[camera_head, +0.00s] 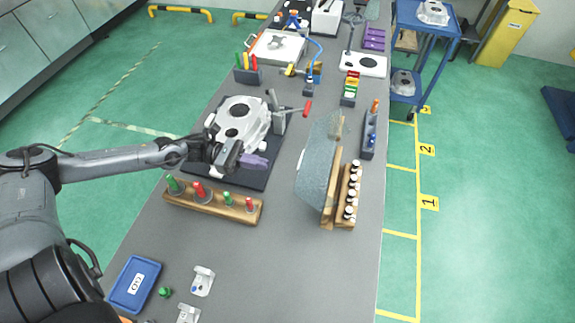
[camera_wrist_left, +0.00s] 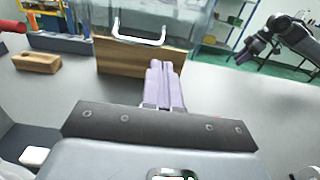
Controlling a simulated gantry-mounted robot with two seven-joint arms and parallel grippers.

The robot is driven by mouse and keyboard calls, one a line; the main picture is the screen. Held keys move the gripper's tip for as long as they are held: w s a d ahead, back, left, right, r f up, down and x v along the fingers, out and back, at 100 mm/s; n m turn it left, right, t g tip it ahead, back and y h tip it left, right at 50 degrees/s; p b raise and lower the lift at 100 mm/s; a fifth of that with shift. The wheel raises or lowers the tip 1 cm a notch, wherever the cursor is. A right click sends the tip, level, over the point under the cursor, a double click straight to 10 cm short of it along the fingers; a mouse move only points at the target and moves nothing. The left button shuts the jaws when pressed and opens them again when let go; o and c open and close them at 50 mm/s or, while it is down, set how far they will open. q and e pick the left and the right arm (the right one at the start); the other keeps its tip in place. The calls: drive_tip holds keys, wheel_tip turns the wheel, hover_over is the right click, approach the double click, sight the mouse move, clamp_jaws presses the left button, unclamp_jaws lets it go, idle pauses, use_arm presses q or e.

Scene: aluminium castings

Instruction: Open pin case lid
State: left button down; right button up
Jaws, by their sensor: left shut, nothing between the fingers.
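The pin case is a wooden box with a large grey, see-through lid (camera_head: 316,160) on the right half of the table. The lid is a slanted panel, and its wooden base (camera_head: 344,212) shows on the right side. In the left wrist view a white handle (camera_wrist_left: 138,36) sits on the lid just above a wooden wall (camera_wrist_left: 120,60). My left gripper (camera_head: 262,161) is left of the case, its purple fingers shut and empty. The fingers (camera_wrist_left: 165,84) point at the wooden wall, apart from the handle. My right gripper (camera_wrist_left: 246,52) shows small at the upper right.
A row of white-capped pins (camera_head: 351,190) stands along the case's right side. A casting (camera_head: 240,118) on a dark plate (camera_head: 262,178) lies under my left arm. A wooden peg rack (camera_head: 215,205) stands in front. The table between gripper and case is clear.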

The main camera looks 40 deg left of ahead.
sight(306, 163)
use_arm(q)
drive_tip(key=w+d+r, duration=0.2)
drive_tip(key=w+d, duration=0.2)
drive_tip(key=d, duration=0.3)
drive_tip(key=shift+d+r, duration=0.25)
drive_tip(key=shift+r, duration=0.15)
drive_tip(key=shift+r, duration=0.1)
drive_tip(key=shift+w+d+r+g+y+b, duration=0.3)
drive_tip(key=shift+d+r+g+y+b, duration=0.1)
drive_tip(key=shift+d+r+y+b, duration=0.3)
drive_tip(key=shift+w+d+r, duration=0.15)
drive_tip(key=shift+r, duration=0.4)
